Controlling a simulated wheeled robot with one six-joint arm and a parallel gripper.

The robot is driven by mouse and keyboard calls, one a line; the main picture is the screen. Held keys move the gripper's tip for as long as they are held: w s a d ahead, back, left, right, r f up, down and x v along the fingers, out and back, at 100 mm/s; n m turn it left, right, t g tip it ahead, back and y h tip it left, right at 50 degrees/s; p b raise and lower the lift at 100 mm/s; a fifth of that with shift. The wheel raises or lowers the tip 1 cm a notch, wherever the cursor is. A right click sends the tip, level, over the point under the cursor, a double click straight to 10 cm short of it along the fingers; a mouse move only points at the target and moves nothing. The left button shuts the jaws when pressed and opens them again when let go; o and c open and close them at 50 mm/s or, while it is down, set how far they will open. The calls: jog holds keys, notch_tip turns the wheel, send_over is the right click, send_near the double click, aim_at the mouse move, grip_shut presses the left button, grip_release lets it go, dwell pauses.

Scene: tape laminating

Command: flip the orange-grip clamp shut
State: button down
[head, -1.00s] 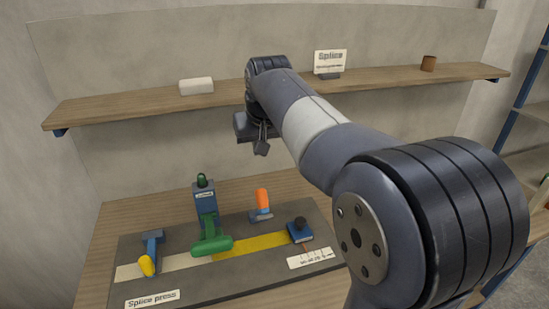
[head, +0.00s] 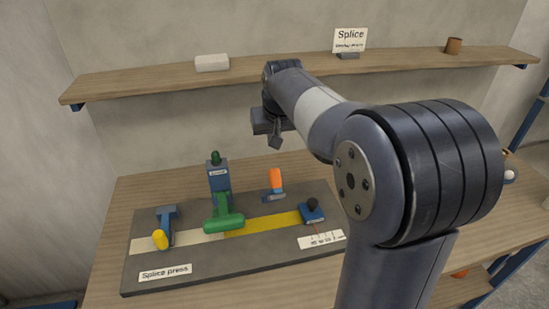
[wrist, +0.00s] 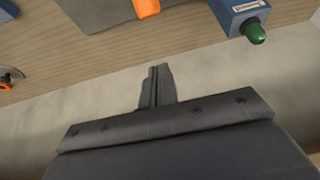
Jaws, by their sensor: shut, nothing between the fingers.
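The orange-grip clamp (head: 275,181) stands at the back of the dark splice press plate (head: 200,274). Its orange grip points up from a blue-grey base, and it looks open. In the wrist view the orange grip (wrist: 147,8) shows at the top edge, cut off by the frame. My gripper (head: 276,141) is above and behind the clamp, apart from it, between the press and the shelf. In the wrist view my gripper (wrist: 157,85) has its fingers together with nothing between them.
A blue press with a green handle (head: 224,223) stands left of the clamp. A yellow-grip clamp (head: 161,240) is at far left, and a blue block with a black knob (head: 312,213) at right.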

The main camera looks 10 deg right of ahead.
aim_at(273, 185)
jog(key=f, duration=0.5)
jog(key=shift+s+f+p, duration=0.1)
jog(key=shift+s+p, duration=0.2)
jog(key=shift+s, duration=0.1)
jog(key=shift+s+f, duration=0.35)
jog(key=shift+f, duration=0.05)
jog(key=shift+f+b, duration=0.15)
jog(key=shift+b, duration=0.2)
